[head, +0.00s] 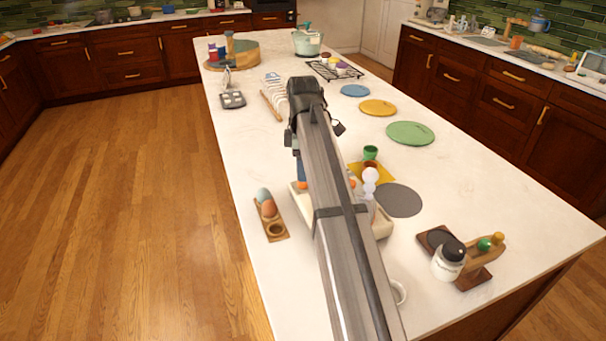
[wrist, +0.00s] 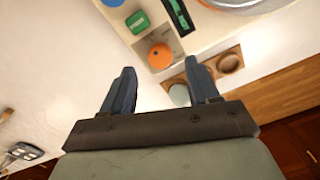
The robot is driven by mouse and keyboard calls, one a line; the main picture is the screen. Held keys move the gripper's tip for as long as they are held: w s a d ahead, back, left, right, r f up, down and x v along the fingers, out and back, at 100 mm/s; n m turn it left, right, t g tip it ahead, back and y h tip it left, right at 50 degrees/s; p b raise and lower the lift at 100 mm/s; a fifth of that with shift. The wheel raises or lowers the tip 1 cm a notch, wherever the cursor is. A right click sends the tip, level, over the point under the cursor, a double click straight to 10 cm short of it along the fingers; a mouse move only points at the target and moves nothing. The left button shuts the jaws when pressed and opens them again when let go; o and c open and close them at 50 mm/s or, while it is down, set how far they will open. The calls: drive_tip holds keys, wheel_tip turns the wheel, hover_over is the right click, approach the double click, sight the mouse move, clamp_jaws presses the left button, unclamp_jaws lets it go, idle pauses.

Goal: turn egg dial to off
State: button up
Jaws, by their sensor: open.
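A round orange dial (wrist: 160,55) with a small dark mark sits on the pale panel of an appliance (wrist: 198,38) in the wrist view. I take it for the egg dial. My gripper (wrist: 160,72) is open and empty. Its two dark fingers point toward the dial, which shows between and just past the fingertips. Contact cannot be told. A green square (wrist: 137,20) and a dark slot with a green piece (wrist: 180,14) are beside the dial. In the head view my arm hides most of the cream appliance (head: 383,228) and the gripper.
A wooden egg holder (head: 274,231) with a blue egg (head: 263,194) and a brown egg (head: 268,209) lies left of the appliance. A grey disc (head: 400,200) lies to its right. The counter's left strip is mostly clear.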

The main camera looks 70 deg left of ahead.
wheel_tip(320, 180, up, 10)
idle(0.4)
drive_tip(key=shift+w, duration=0.1)
idle(0.4)
